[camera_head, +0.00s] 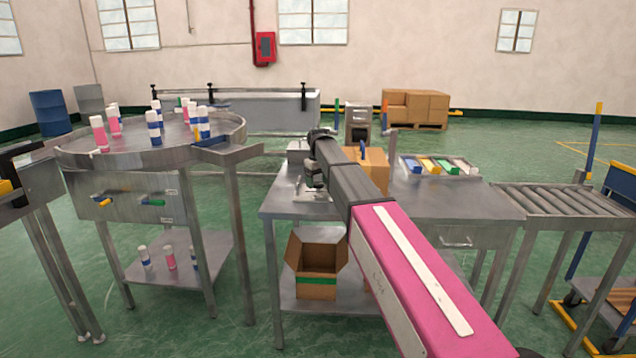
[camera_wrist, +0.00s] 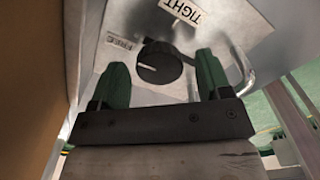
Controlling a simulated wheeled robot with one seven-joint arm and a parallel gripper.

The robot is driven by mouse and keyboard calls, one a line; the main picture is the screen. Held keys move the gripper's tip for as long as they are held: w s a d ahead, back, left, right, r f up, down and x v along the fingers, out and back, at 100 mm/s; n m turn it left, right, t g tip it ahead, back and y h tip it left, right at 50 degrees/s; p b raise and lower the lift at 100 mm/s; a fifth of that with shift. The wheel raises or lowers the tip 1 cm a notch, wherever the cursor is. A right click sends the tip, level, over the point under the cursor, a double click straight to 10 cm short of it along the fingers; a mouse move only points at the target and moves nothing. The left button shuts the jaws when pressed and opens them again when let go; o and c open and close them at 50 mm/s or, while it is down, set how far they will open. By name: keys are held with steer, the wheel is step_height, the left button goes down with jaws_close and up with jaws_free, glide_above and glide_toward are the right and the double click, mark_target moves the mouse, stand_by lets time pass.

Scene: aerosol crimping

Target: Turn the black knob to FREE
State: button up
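The black knob (camera_wrist: 158,62) is on a grey metal panel (camera_wrist: 130,20) in the wrist view. A label reading TIGHT (camera_wrist: 186,10) is above and right of it. A smaller label that seems to read FREE (camera_wrist: 122,43) is to its left. I cannot tell which label the knob points at. My gripper (camera_wrist: 162,66) is open, with one green finger on each side of the knob. Gaps show between the fingers and the knob, and I see no contact. In the head view my own arm hides the gripper and the knob.
A bent silver bar (camera_wrist: 246,72) is close to the right finger. In the head view the steel worktable (camera_head: 440,205) holds a tray of coloured items (camera_head: 440,167) and a cardboard box (camera_head: 375,165). A round table (camera_head: 150,155) with several cans stands left.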

mark_target(318, 183)
step_height(318, 183, up, 11)
stand_by(0.7)
steer(key=shift+f, duration=0.1)
